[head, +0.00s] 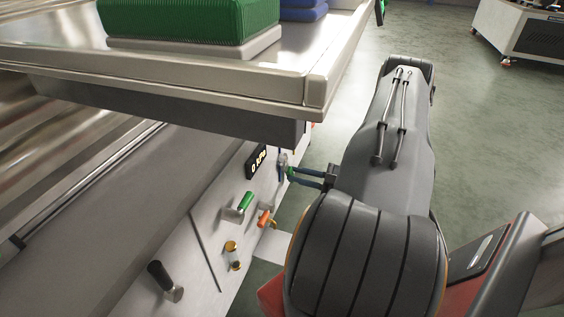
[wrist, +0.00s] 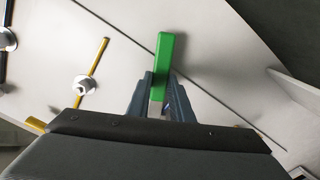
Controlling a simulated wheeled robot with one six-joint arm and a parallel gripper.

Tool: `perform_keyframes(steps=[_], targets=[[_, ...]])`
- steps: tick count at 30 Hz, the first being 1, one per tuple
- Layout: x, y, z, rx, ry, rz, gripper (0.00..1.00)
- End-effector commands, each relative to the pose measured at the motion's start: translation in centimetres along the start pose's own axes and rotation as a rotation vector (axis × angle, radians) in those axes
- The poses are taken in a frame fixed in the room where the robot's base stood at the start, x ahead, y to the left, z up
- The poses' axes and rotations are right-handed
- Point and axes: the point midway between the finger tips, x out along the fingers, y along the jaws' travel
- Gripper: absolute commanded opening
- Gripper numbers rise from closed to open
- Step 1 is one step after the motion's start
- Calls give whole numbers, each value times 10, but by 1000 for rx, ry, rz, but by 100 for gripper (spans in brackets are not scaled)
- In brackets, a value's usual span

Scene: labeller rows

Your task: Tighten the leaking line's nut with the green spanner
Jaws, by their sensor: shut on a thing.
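My gripper (head: 294,175) is shut on the green spanner in front of the white machine panel. In the head view only a small green part of the green spanner (head: 290,172) shows, with grey metal beside it. In the wrist view the green handle (wrist: 166,65) stands between my two fingertips (wrist: 160,88), with a bit of grey metal below it. A pale nut (wrist: 84,86) sits on a yellow line at the left of the wrist view. Another nut (wrist: 6,40) sits on a dark line at the left edge. I cannot tell which line leaks.
A green-handled part (head: 245,203), an orange-handled part (head: 264,216), a brass-coloured fitting (head: 233,256) and a black-handled part (head: 161,279) are on the panel. A small display (head: 256,161) is above them. A metal tray edge (head: 200,78) overhangs the panel.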

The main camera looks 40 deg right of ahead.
Motion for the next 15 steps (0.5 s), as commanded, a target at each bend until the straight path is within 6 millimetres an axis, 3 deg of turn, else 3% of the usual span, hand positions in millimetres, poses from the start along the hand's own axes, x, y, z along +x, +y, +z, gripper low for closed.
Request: perform_keyframes(steps=[15], targets=[[0, 0, 25, -2, 0, 1, 0]])
